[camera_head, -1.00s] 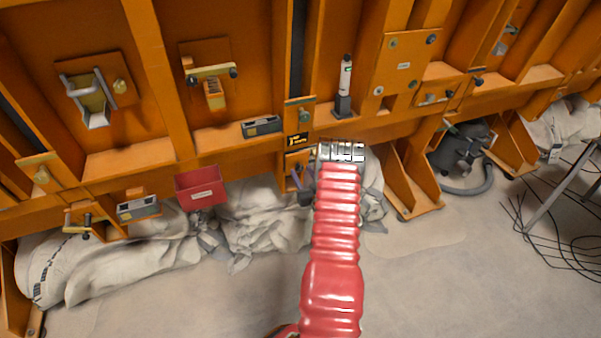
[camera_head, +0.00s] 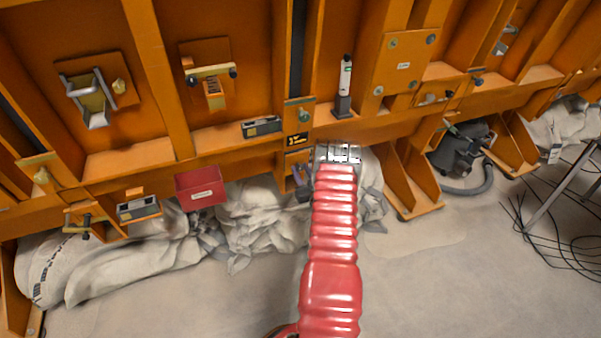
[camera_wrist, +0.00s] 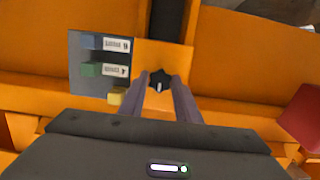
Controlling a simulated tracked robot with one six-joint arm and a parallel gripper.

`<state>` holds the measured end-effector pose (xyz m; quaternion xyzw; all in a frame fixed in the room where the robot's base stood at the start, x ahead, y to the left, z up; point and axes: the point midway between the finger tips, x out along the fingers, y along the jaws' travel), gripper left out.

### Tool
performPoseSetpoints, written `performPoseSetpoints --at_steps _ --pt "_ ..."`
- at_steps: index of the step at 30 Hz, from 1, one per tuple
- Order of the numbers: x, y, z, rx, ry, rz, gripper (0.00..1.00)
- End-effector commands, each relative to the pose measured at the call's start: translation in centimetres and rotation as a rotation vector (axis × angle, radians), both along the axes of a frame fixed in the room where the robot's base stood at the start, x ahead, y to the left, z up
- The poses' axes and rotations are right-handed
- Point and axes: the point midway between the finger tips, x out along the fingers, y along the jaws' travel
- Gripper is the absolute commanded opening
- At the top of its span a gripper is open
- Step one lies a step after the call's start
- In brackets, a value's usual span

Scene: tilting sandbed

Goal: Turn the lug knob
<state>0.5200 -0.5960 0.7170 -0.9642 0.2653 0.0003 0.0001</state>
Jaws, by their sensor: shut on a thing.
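The lug knob (camera_wrist: 158,79) is small and dark, with a pale mark on it and a lobed outline. It sits on an orange plate in the wrist view. My gripper (camera_wrist: 160,88) has one grey-purple finger on each side of the knob and is shut on it. The knob's turn angle is hard to read. In the head view my red-sleeved arm reaches to the lower orange beam. A purple-grey part of my gripper (camera_head: 301,178) shows left of the sleeve, and I cannot make out the knob there.
A grey panel (camera_wrist: 88,75) with blue and green blocks lies left of the knob in the wrist view. A red bin (camera_head: 201,188) hangs left of my arm. White sacks (camera_head: 262,222) lie below the beam. Orange braces (camera_head: 408,185) stand to the right. The front floor is clear.

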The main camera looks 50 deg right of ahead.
Motion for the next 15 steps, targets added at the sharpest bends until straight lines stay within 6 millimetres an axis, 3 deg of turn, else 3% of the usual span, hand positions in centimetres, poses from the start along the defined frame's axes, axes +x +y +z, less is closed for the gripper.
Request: performPoseSetpoints --at_steps 15 --pt "0.31 0.31 -0.03 -0.07 0.042 -0.008 0.07"
